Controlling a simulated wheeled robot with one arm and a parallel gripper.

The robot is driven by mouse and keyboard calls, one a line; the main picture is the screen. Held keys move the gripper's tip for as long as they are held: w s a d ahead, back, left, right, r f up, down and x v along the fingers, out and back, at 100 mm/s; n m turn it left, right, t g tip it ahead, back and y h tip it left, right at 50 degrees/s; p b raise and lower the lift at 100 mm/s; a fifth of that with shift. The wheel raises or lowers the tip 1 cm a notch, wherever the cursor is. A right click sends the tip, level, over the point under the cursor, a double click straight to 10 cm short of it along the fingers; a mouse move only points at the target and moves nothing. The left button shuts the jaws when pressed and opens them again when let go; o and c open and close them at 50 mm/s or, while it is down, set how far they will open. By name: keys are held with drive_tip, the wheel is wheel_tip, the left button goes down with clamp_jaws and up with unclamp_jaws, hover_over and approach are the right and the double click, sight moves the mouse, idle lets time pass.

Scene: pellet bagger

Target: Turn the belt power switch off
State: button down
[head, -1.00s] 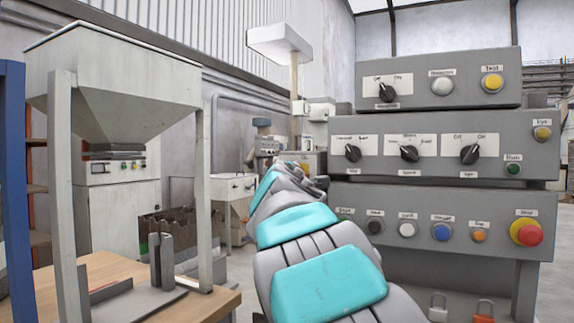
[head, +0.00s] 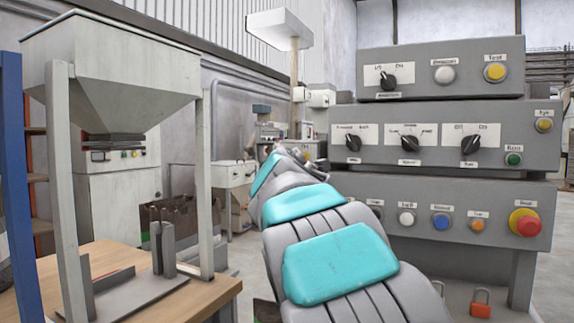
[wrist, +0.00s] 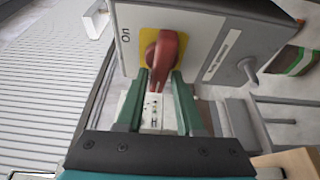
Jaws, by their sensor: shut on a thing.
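The belt power switch is a red rotary handle (wrist: 166,55) on a yellow plate (wrist: 149,37), fixed to the face of a grey box (wrist: 210,25). The word "On" is printed beside the plate, near its left side in the wrist view. My gripper (wrist: 162,76) has its two green fingers on either side of the red handle and is shut on it. The fingertips partly cover the lower part of the handle. In the head view my arm reaches away from me, and the switch cannot be made out there.
A tall grey control panel (head: 450,259) with several knobs and buttons stands at the right, close to my arm. A hopper (head: 112,75) on legs stands over a wooden table (head: 215,290) at the left. A white cabinet (head: 128,195) stands behind the hopper.

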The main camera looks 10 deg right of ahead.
drive_tip(key=shift+d, duration=0.35)
drive_tip(key=c, duration=1)
unclamp_jaws()
drive_tip(key=shift+o, duration=1.4)
drive_tip(key=shift+w+d+f, duration=0.1)
drive_tip(key=shift+d, duration=0.1)
drive_tip(key=shift+a, duration=0.2)
drive_tip(key=b+v, duration=0.1)
drive_tip(key=v, duration=0.6)
drive_tip(key=shift+s, duration=0.4)
